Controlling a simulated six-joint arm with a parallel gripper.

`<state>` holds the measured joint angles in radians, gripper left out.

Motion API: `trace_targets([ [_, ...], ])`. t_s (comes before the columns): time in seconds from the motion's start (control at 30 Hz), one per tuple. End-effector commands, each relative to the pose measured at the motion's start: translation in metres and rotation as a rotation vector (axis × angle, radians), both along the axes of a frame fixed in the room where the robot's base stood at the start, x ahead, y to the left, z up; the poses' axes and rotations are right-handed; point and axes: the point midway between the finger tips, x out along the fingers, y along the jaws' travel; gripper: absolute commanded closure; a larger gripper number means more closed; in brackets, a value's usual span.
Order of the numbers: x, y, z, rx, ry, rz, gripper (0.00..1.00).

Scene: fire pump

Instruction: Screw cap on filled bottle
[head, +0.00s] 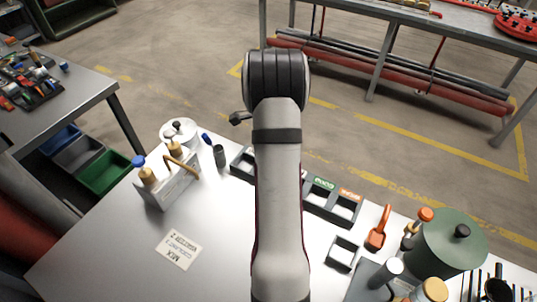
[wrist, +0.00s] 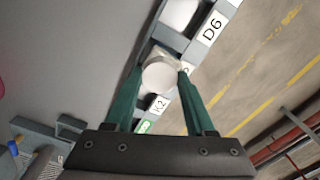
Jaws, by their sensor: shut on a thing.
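In the wrist view my gripper (wrist: 160,82) has its two green fingers closed on a white round-topped thing (wrist: 159,75). Only its top and a paler, clear-looking edge behind it show, so I cannot tell whether it is a cap alone or a cap on a bottle. It is over or in the labelled grey rack (wrist: 205,38), beside the K2 label. In the head view my arm hides the gripper and the middle of the rack (head: 318,207).
A block with brown bottles (head: 168,180), a white lidded pot (head: 178,131) and a dark cup (head: 220,156) stand at left. A note (head: 179,249) lies on the table. At right are an empty square holder (head: 342,253), red scoop (head: 379,228) and green lidded pot (head: 447,245). The front left is clear.

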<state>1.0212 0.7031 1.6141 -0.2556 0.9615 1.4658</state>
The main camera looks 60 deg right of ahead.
Motion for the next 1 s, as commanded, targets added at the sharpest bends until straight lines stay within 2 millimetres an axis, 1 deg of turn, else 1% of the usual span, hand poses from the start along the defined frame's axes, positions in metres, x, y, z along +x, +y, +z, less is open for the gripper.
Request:
trace_targets([
  [0.03,0.0001,-0.0005,0.0001,-0.001,0.0,-0.089,0.94],
  [0.1,0.0001,-0.0006,0.0,-0.001,0.0,-0.195,0.94],
  [0.13,0.0001,-0.0006,0.0,-0.001,0.0,-0.22,0.94],
  [0.37,0.0001,-0.0005,0.0,-0.001,0.0,-0.238,0.94],
  [0.43,0.0001,-0.0006,-0.0001,-0.001,-0.001,-0.32,0.94],
  [0.47,0.0001,-0.0006,-0.0001,-0.001,-0.001,-0.318,0.94],
  [0.6,0.0001,-0.0007,-0.0003,-0.001,-0.001,-0.489,0.94],
  [0.77,0.0001,-0.0007,-0.0004,-0.001,-0.001,-0.513,0.94],
  [0.8,0.0001,-0.0007,-0.0004,-0.001,-0.001,-0.512,0.42],
  [0.97,0.0,-0.0006,-0.0004,0.0,0.0,-0.51,0.13],
  [1.0,0.0,-0.0005,-0.0004,0.0,0.0,-0.51,0.1],
])
